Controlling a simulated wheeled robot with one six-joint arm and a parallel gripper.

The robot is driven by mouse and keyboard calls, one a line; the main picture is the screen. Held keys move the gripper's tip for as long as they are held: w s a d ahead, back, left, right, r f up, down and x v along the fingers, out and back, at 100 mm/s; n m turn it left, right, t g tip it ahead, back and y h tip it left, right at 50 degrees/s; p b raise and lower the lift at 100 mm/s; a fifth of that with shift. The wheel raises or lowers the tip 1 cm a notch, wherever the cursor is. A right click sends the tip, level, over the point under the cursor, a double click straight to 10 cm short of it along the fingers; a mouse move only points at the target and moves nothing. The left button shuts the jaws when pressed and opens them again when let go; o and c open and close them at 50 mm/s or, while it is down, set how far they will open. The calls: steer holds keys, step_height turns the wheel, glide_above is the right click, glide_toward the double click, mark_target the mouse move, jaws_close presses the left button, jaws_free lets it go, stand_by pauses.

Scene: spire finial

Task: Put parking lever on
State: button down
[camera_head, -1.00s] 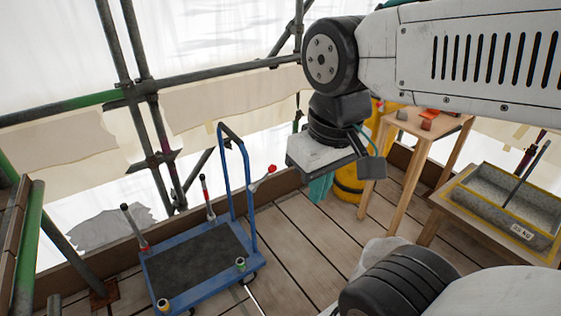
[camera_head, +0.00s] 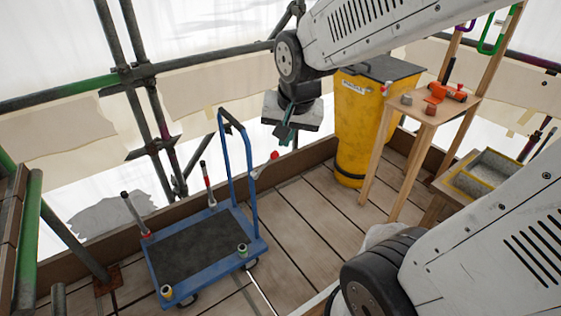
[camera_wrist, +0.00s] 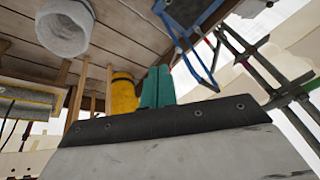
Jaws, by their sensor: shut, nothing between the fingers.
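A blue platform trolley (camera_head: 248,262) with a dark deck stands on the plank floor in the head view, its upright blue push handle at the far right side. A lever with a red ball knob (camera_head: 274,155) sticks out to the right of that handle. Two more upright levers, a left one (camera_head: 131,209) and a rear one (camera_head: 206,181), stand at the trolley's edge, with grey or white and red parts. My gripper (camera_head: 284,138) hangs in the air above and behind the red knob, apart from it. Its teal fingers (camera_wrist: 157,88) are together and empty in the wrist view. Part of the trolley (camera_wrist: 186,22) shows there too.
A yellow bin (camera_head: 358,130) and a wooden stand (camera_head: 425,108) with small red and grey items are at the right. A grey tray (camera_head: 485,172) stands farther right. Scaffold tubes (camera_head: 135,90) line the left and back. Planks between trolley and bin are clear.

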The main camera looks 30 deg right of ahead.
mark_target(266, 164)
steer(key=w+d+f+m+t+h, duration=0.1)
steer(key=w+d+f+m+t, duration=0.1)
steer(key=w+d+f+m, duration=0.5)
steer(key=w+d+f+m+t, duration=0.25)
steer(key=w+f+m, duration=0.25)
steer(key=w+f, duration=0.6)
steer(key=d+f+m+t+h, duration=0.1)
steer(key=d+f+m+t, duration=0.1)
steer(key=d+f+m, duration=0.2)
steer(key=w+d+f+m+t+h, duration=0.1)
steer(key=d+f+m+t, duration=0.1)
steer(key=f+m, duration=0.5)
step_height(266, 164, down, 5)
steer(key=shift+d+r+m, duration=0.15)
steer(key=shift+d+m, duration=0.25)
steer(key=shift+d, duration=0.5)
steer(key=shift+w, duration=0.2)
steer(key=w, duration=0.9)
steer(key=shift+f, duration=0.25)
